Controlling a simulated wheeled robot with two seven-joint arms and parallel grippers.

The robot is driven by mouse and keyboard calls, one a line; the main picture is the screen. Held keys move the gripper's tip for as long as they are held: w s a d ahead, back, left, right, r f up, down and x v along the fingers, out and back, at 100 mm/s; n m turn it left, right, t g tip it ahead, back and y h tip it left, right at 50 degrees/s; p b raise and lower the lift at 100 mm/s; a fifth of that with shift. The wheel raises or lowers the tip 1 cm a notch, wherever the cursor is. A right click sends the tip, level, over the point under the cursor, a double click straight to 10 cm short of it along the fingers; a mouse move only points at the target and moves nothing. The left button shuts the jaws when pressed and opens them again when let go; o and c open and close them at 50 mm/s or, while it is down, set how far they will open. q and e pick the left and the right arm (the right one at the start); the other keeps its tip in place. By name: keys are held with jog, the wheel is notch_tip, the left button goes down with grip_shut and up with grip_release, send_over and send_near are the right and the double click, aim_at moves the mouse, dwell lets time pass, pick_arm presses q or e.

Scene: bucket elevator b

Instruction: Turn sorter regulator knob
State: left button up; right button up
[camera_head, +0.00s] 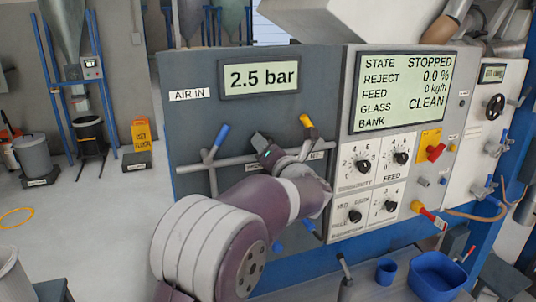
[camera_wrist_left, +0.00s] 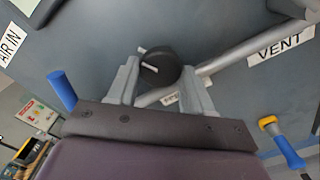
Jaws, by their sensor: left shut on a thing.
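The regulator knob (camera_wrist_left: 158,70) is black and round with a white pointer bar, and it shows in the left wrist view. My left gripper (camera_wrist_left: 160,66) has one grey finger on each side of the knob and is shut on it. In the head view my purple and white arm reaches the grey panel (camera_head: 290,95) and partly covers the pipe area. The knob and fingers are hard to make out there. The pressure display (camera_head: 261,77) reads 2.5 bar. My right gripper is not in view.
A blue-handled lever (camera_head: 222,134) stands left of my gripper, a yellow-tipped lever (camera_head: 305,121) to the right. The status screen (camera_head: 406,90) reads STOPPED, with several dials (camera_head: 364,166) below. A blue bin (camera_head: 437,276) and blue cup (camera_head: 386,270) stand at lower right.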

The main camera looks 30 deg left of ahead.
pick_arm(q)
jog(key=m+p, duration=0.2)
jog(key=m, duration=0.8)
jog(key=shift+r, duration=0.2)
jog(key=shift+m, duration=0.5)
jog(key=o, duration=1)
jog(key=shift+f, duration=0.1)
jog(key=b+v, duration=0.4)
jog(key=v, duration=0.8)
jog(key=shift+s+d, duration=0.2)
jog(key=shift+d, duration=0.05)
